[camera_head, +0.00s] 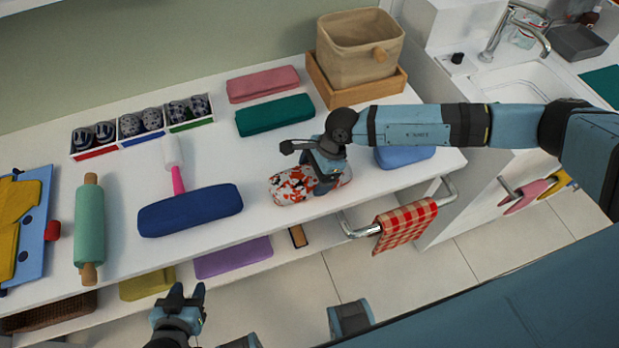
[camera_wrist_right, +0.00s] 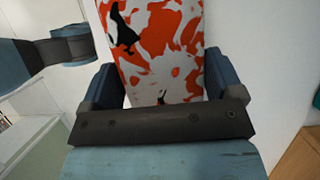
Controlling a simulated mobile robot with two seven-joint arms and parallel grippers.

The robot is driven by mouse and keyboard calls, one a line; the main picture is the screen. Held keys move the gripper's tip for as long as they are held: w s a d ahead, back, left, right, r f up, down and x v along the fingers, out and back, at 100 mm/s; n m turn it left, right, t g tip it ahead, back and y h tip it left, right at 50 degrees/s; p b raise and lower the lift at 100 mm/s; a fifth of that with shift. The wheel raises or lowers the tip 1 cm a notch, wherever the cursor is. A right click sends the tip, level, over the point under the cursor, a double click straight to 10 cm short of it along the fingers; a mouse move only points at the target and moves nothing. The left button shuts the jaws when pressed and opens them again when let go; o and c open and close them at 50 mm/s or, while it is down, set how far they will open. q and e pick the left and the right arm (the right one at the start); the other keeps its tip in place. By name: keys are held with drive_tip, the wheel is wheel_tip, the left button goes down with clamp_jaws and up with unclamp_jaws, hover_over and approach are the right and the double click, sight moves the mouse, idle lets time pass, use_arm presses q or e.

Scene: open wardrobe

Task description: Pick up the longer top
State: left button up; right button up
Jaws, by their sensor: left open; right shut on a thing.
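A folded red, white and black patterned cloth item (camera_head: 291,186) lies near the front edge of the white counter. My right gripper (camera_head: 325,180) is shut on it, and it fills the space between the fingers in the right wrist view (camera_wrist_right: 165,50). I cannot tell whether it touches the counter. A rolled or folded dark blue cloth item (camera_head: 190,210) lies to its left, and a light blue one (camera_head: 405,156) lies to its right, partly behind my arm. My left gripper (camera_head: 180,298) is open and empty in front of the counter. Which folded item is longer is not clear.
A pink folded item (camera_head: 263,84) and a dark green one (camera_head: 275,115) lie behind. A beige basket (camera_head: 360,47) stands in a wooden tray. A green rolling pin (camera_head: 90,228) lies left. A checked towel (camera_head: 405,225) hangs on a rail.

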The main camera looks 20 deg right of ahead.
sight(306, 176)
drive_tip(key=shift+r+p, duration=1.45)
drive_tip(key=shift+r, duration=1.9)
